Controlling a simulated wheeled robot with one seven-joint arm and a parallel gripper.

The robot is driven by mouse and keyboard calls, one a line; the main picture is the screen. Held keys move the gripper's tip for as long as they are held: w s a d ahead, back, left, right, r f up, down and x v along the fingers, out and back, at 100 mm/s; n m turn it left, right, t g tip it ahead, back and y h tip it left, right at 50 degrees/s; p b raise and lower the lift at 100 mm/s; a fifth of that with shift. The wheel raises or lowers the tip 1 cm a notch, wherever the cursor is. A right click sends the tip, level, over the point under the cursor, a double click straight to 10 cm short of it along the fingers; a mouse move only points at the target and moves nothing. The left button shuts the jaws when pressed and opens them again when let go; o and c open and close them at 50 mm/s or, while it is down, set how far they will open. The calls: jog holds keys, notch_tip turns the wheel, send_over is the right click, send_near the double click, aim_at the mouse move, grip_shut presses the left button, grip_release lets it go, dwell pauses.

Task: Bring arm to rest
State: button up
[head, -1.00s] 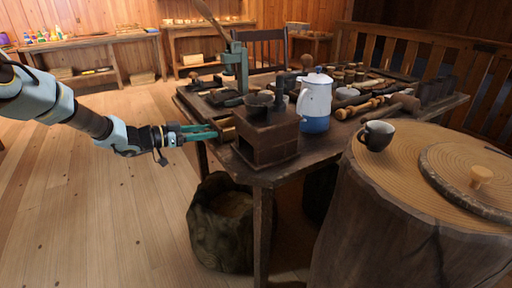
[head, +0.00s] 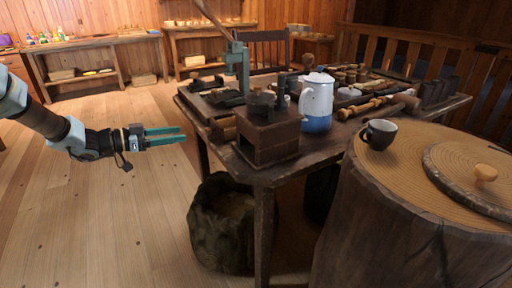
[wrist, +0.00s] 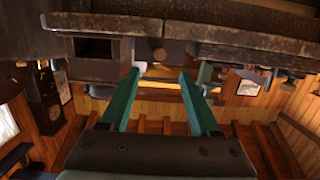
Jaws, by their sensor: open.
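My gripper (head: 166,136) is open and empty in the head view. Its two green fingers point right, toward the near left part of the dark table, and stand apart from it over the wooden floor. In the wrist view my gripper (wrist: 162,82) shows two spread green fingers with nothing between them. My arm comes in from the left edge of the head view.
The dark table (head: 228,160) carries a brown box-shaped grinder (head: 268,142), a white and blue pot (head: 316,100), a green press (head: 236,62) and turned pieces. A sack (head: 222,225) stands below. A stump (head: 385,215) bears a dark cup (head: 379,134). The left floor is clear.

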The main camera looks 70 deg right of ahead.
jog(key=shift+w+a, duration=0.15)
jog(key=shift+a, duration=0.1)
jog(key=shift+w, duration=0.1)
